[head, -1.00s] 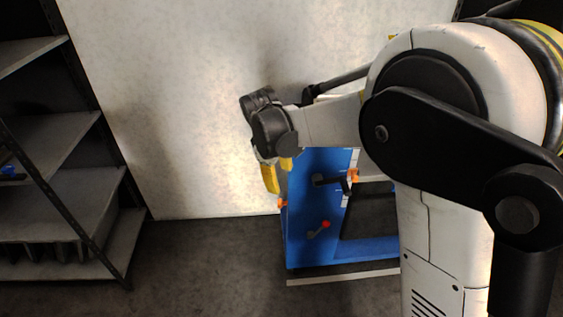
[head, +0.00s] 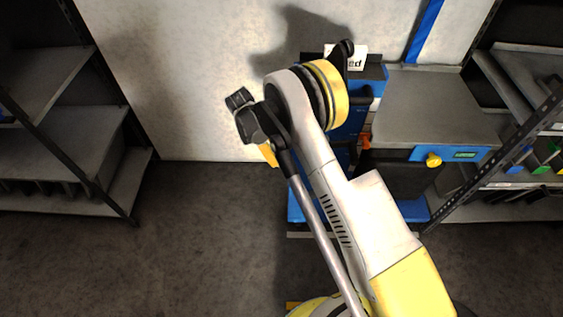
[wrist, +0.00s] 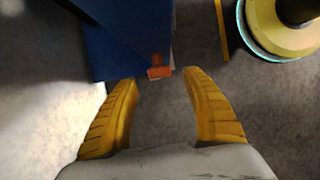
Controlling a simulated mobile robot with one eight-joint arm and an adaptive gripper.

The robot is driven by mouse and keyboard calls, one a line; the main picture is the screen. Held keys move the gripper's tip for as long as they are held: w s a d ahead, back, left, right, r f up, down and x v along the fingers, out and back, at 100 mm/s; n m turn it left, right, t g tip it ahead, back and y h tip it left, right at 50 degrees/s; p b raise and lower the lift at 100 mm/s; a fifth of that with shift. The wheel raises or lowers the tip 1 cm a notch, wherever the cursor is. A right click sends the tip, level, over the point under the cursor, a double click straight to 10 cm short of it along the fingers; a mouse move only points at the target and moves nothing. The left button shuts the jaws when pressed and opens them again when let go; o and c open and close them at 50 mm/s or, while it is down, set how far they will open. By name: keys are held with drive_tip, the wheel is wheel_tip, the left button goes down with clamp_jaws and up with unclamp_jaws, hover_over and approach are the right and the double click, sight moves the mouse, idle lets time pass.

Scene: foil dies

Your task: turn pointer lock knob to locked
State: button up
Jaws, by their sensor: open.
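My gripper (head: 268,153) is at the left side of the blue machine (head: 295,208) in the head view, with one yellow finger showing. In the wrist view my gripper (wrist: 158,78) has its two yellow fingers wide apart with nothing held. A small orange part (wrist: 159,72) at the edge of the blue body (wrist: 125,40) appears between the fingertips; I cannot tell its distance. I cannot clearly identify the pointer lock knob; my arm hides much of the blue front. A yellow knob (head: 432,160) sits on the machine's right front panel.
A grey-topped bench section (head: 435,105) adjoins the machine at right. Shelving racks stand at left (head: 60,140) and far right (head: 545,100). A pale wall (head: 180,80) is behind. The dark floor (head: 190,240) is clear at front left.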

sight(281, 160)
drive_tip(key=b+x, duration=0.1)
drive_tip(key=x, duration=0.4)
drive_tip(key=shift+r, duration=0.1)
drive_tip(key=shift+c, duration=0.5)
drive_tip(key=c, duration=1.1)
